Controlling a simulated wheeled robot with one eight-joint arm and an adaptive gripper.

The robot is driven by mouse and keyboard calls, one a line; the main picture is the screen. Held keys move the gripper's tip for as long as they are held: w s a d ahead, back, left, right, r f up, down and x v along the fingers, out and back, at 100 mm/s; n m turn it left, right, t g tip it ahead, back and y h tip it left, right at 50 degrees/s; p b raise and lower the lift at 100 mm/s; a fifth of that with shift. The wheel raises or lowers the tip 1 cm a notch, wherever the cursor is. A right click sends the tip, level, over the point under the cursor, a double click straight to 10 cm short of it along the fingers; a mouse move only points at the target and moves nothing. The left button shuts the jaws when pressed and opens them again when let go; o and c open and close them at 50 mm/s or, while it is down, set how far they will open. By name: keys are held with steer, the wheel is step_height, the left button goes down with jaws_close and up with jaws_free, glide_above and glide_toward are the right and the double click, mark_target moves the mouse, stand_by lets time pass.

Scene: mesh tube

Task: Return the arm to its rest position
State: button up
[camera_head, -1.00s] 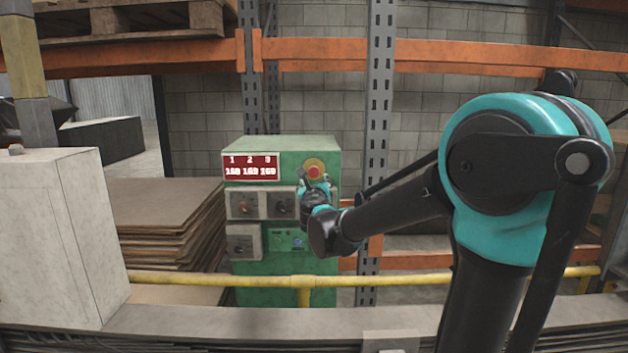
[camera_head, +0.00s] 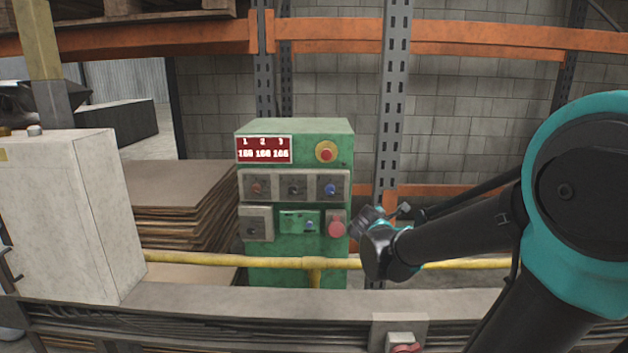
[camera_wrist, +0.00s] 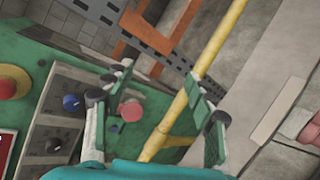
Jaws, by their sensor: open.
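My gripper (camera_head: 385,222) is at the right side of the green control cabinet (camera_head: 300,265) in the head view, near its lower red button (camera_head: 336,228). In the wrist view my gripper (camera_wrist: 165,105) has its two fingers spread, with nothing held between them. The lower red button (camera_wrist: 131,109) and a yellow rail (camera_wrist: 183,100) show behind the gap between the fingers. My arm reaches in from the right of the head view.
The yellow rail (camera_head: 200,258) runs in front of the cabinet. A grey ledge (camera_head: 250,308) lies nearer, with a pale box (camera_head: 60,215) at left. Stacked sheets (camera_head: 185,200) stand behind. Orange and grey racking (camera_head: 395,100) is at the back.

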steer(key=s+a+f+m+g+y, duration=0.2)
steer(key=s+f+m+g+y, duration=0.3)
steer(key=s+f+m, duration=1.3)
steer(key=s+m+g, duration=0.1)
steer(key=s+g, duration=0.1)
steer(key=s, duration=0.2)
steer(key=shift+s+f+g, duration=0.3)
steer(key=shift+s+f, duration=0.05)
